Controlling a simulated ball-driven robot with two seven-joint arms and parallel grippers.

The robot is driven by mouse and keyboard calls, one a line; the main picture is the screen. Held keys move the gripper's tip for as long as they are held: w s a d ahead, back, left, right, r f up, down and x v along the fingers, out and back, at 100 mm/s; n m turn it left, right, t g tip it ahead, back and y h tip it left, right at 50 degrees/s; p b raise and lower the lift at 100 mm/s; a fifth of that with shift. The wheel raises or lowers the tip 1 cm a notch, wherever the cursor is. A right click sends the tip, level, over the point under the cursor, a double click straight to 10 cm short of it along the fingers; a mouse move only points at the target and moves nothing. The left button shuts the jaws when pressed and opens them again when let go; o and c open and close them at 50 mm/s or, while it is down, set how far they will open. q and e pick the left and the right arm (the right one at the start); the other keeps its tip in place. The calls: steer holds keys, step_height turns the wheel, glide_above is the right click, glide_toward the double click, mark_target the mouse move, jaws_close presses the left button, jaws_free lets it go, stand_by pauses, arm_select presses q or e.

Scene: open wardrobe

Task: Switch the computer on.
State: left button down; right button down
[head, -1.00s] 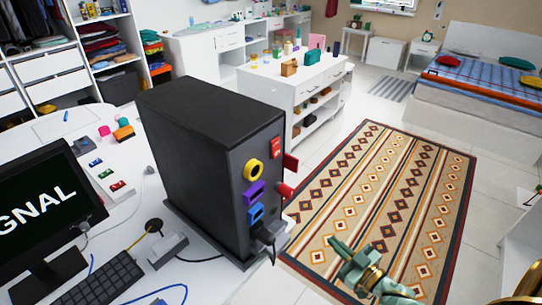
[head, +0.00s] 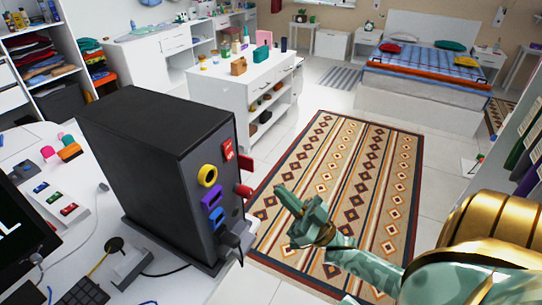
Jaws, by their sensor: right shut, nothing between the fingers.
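The computer is a black tower (head: 150,165) standing on the white desk at the left. Its narrow face carries a red switch (head: 228,149) at the top, then a yellow ring (head: 207,175), a purple port (head: 211,195) and a blue port (head: 216,218), with a black plug (head: 234,238) low down. A red piece (head: 243,191) sticks out from its right edge. The monitor (head: 22,225) is cut off at the left edge, with part of white lettering showing. My right gripper (head: 284,193) is shut and empty, in the air to the right of the tower, apart from it. My left gripper is out of view.
A small panel with coloured switches (head: 57,203), a keyboard (head: 82,293) and cables lie on the desk. A patterned rug (head: 345,180) covers the floor beyond my right arm. A white island (head: 240,85) stands behind the tower.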

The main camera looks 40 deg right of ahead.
mark_target(230, 152)
steer(key=w+a+r, duration=0.1)
steer(key=w, duration=0.2)
steer(key=w+a+r+p, duration=0.1)
steer(key=w+r, duration=0.1)
steer(key=w, duration=0.1)
steer(key=w+a+r+p, duration=0.1)
steer(key=w+a, duration=0.1)
steer(key=w, duration=0.2)
steer(key=shift+r, duration=0.35)
